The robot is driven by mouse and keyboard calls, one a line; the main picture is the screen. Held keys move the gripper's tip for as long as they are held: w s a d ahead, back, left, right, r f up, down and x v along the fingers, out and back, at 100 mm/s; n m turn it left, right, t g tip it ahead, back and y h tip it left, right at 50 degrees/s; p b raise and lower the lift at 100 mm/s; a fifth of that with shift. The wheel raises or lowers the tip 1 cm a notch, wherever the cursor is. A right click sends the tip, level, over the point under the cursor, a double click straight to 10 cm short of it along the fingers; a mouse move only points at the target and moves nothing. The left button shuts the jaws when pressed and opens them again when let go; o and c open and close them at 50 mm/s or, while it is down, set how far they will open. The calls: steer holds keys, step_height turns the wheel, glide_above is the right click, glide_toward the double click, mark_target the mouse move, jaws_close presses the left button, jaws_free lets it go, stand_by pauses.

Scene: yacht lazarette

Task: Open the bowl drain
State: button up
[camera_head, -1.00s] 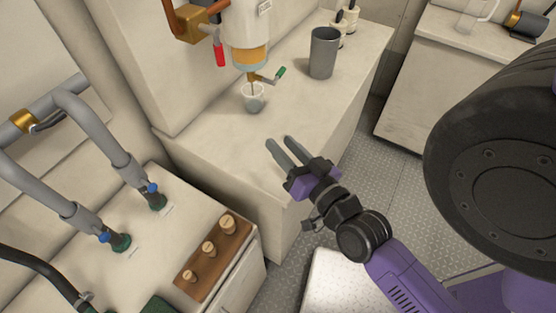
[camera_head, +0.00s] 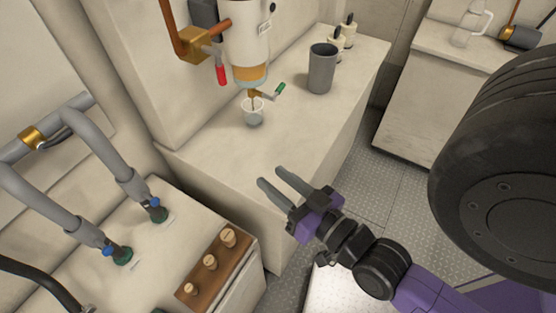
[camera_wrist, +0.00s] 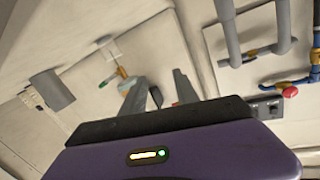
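The filter has a white body (camera_head: 249,38) with an amber bowl (camera_head: 250,76) at its lower end. Under the bowl is a small brass drain with a green-tipped lever (camera_head: 280,88) that sticks out to the right. A small clear cup (camera_head: 253,113) stands on the counter beneath the drain. My gripper (camera_head: 270,176) is open and empty, in front of and below the drain in the head view, apart from it. In the wrist view its two fingers (camera_wrist: 158,88) are spread. A small green-tipped part (camera_wrist: 103,83) shows beyond the left finger there, probably the drain lever.
A grey tumbler (camera_head: 321,70) stands right of the filter on the counter (camera_head: 210,148). A red-handled valve (camera_head: 221,74) hangs left of the bowl. Grey pipes (camera_head: 95,140) and a wooden rack with pegs (camera_head: 215,265) are at lower left. The counter's front is bare.

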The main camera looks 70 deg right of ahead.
steer(key=d+r+m+g+h+p, duration=0.25)
steer(key=d+m+h, duration=0.2)
steer(key=d, duration=0.35)
steer(key=m+g+h, duration=0.3)
steer(key=m, duration=1.1)
glide_toward(280, 86)
steer(key=x, duration=0.5)
steer(key=p+x, duration=0.1)
steer(key=x, duration=0.1)
steer(key=p+x, duration=0.1)
steer(key=x, duration=0.1)
steer(key=shift+f, duration=0.35)
steer(key=shift+w+d+f+p, duration=0.1)
steer(key=shift+w+d+p, duration=0.25)
steer(key=shift+d, duration=0.15)
steer(key=shift+s, duration=0.1)
jaws_close()
